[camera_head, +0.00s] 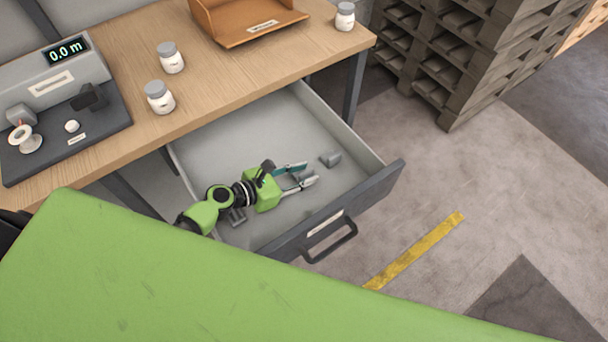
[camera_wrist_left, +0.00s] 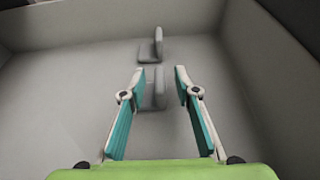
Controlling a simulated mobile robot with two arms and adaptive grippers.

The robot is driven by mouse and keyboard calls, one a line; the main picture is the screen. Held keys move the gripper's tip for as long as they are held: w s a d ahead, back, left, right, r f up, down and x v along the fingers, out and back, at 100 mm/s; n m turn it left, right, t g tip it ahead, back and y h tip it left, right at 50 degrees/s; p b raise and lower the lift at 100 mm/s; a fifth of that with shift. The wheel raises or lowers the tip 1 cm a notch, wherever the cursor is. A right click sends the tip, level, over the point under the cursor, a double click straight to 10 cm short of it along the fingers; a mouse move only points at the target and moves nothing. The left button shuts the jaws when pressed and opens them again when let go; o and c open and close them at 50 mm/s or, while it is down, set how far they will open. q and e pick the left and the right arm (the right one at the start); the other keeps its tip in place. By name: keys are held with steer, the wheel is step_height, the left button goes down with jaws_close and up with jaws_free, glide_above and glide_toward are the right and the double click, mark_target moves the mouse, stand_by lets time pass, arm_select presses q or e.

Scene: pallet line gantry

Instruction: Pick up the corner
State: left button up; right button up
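Two small grey angled corners lie in the open drawer (camera_head: 222,147). One corner (camera_head: 330,159) lies just beyond my left gripper's fingertips, and it shows in the left wrist view (camera_wrist_left: 151,49) ahead of the fingers. The other corner (camera_wrist_left: 155,90) lies between the two fingers in the wrist view, with a gap to the right finger; in the head view it is mostly hidden. My left gripper (camera_head: 308,174) is open, low inside the drawer, its teal-padded fingers (camera_wrist_left: 159,72) apart. My right gripper is not in view.
Drawer walls surround the left gripper, with the dark handled front (camera_head: 365,205) on the right. The wooden table (camera_head: 235,55) carries white jars (camera_head: 159,98), an orange tray (camera_head: 250,36) and a grey device (camera_head: 55,80). Pallets (camera_head: 470,50) are stacked at the back right.

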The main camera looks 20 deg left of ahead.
arm_select(q)
jaws_close()
steer(key=shift+r, duration=0.1)
